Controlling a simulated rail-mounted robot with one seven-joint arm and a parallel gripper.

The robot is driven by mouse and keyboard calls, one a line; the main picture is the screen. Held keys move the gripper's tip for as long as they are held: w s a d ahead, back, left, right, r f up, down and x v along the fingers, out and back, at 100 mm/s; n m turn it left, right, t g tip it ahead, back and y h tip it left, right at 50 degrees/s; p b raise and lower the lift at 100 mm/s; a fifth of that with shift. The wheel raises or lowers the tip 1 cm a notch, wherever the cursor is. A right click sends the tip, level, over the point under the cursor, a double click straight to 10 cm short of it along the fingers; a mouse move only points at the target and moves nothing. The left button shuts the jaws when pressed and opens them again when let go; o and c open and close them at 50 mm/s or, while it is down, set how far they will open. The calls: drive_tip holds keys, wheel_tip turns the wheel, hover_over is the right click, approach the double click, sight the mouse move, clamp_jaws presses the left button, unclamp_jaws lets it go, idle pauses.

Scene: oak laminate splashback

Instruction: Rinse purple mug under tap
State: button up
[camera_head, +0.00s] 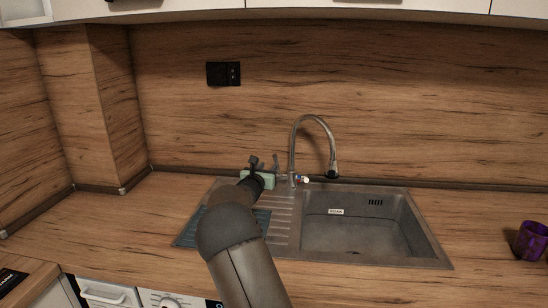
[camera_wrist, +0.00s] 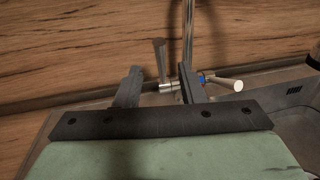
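The purple mug (camera_head: 530,241) stands on the worktop at the far right of the head view, well away from my gripper. The tap (camera_head: 292,150) has a tall curved spout over the back of the sink (camera_head: 335,235). My gripper (camera_head: 264,162) is at the tap's left, above the back of the drainer. In the wrist view its two dark fingers (camera_wrist: 160,88) stand apart. An upright grey lever (camera_wrist: 160,58) of the tap shows between or behind them; contact cannot be told. A second handle with a blue ring (camera_wrist: 222,82) sticks out right of the fingers. No water is visible.
The ribbed drainer (camera_head: 283,225) adjoins the sink on its left, with a dark teal mat (camera_head: 262,217) partly behind my arm. The wooden splashback (camera_head: 400,110) rises close behind the tap and carries a black socket (camera_head: 223,74). The left worktop (camera_head: 130,215) is clear.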

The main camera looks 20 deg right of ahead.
sight(275, 160)
drive_tip(key=p+x, duration=0.3)
drive_tip(key=x, duration=0.6)
drive_tip(key=shift+w+d, duration=0.1)
drive_tip(key=shift+f, duration=0.1)
clamp_jaws()
